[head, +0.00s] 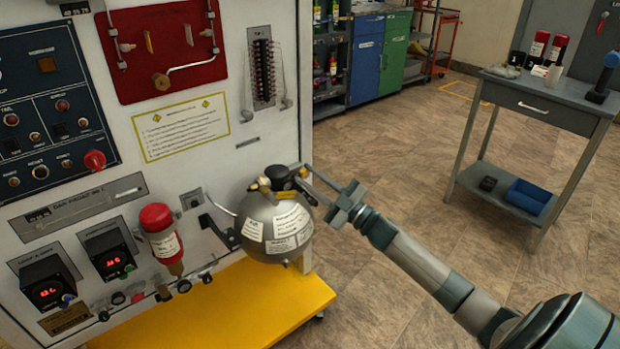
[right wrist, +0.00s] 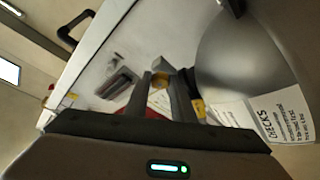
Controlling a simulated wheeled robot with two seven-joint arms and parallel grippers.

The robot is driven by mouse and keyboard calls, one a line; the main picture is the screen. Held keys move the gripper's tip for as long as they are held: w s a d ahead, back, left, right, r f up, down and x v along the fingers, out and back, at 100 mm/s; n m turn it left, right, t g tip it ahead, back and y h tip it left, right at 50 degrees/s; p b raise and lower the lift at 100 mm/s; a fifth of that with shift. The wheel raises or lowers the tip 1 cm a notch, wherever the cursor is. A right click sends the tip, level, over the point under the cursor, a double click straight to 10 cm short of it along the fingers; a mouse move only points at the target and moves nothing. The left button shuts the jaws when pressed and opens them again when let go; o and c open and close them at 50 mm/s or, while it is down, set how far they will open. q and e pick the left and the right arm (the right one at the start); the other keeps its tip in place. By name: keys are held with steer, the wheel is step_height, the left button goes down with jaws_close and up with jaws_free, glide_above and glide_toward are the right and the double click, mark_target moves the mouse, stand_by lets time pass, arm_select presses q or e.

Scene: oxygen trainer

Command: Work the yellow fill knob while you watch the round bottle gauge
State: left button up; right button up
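The round silver bottle (head: 272,226) hangs at the panel's right edge, with white labels on it. It also shows in the right wrist view (right wrist: 222,72). A dark round part (head: 279,176), perhaps the gauge, sits on its top; I cannot read a dial. A yellow knob-like part (head: 262,187) is at the bottle's neck. My right gripper (head: 296,176) reaches the bottle's top from the right. In the right wrist view its fingers (right wrist: 160,78) stand apart with a small yellow part between or just behind their tips; I cannot tell if they touch it. My left gripper is out of view.
A red cylinder (head: 160,236) and a red knob (head: 95,160) are on the panel left of the bottle. A yellow ledge (head: 240,306) juts out below. A grey side table (head: 540,98) stands at right; open floor lies between.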

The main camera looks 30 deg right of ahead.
steer(key=shift+o, duration=0.3)
steer(key=shift+s, duration=0.1)
steer(key=v, duration=1.7)
steer(key=shift+f, duration=0.15)
stand_by(5.2)
